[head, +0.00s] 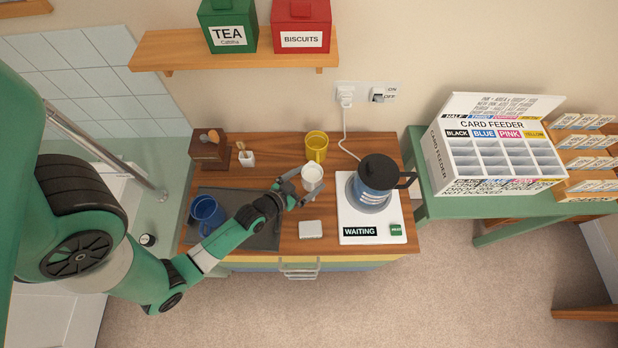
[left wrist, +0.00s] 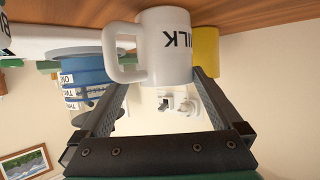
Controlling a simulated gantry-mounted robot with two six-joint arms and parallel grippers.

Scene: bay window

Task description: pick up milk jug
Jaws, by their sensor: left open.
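The milk jug (head: 312,174) is a small white jug on the wooden counter, at the open jaws of my left gripper (head: 304,187). In the left wrist view the jug (left wrist: 168,45) shows upside down, with dark lettering ending in "ILK" and a handle on the left. My left gripper (left wrist: 160,80) is open, its two dark fingers reaching to either side of the jug. I cannot tell whether either finger touches it. My right gripper is in neither view.
A yellow mug (head: 316,147) stands just behind the jug. To the right, a blue-banded kettle (head: 377,179) stands on a white board (head: 347,222) marked "WAITING". A pale block (head: 310,229) lies in front; a blue mug (head: 207,212) stands left on a dark mat (head: 262,240).

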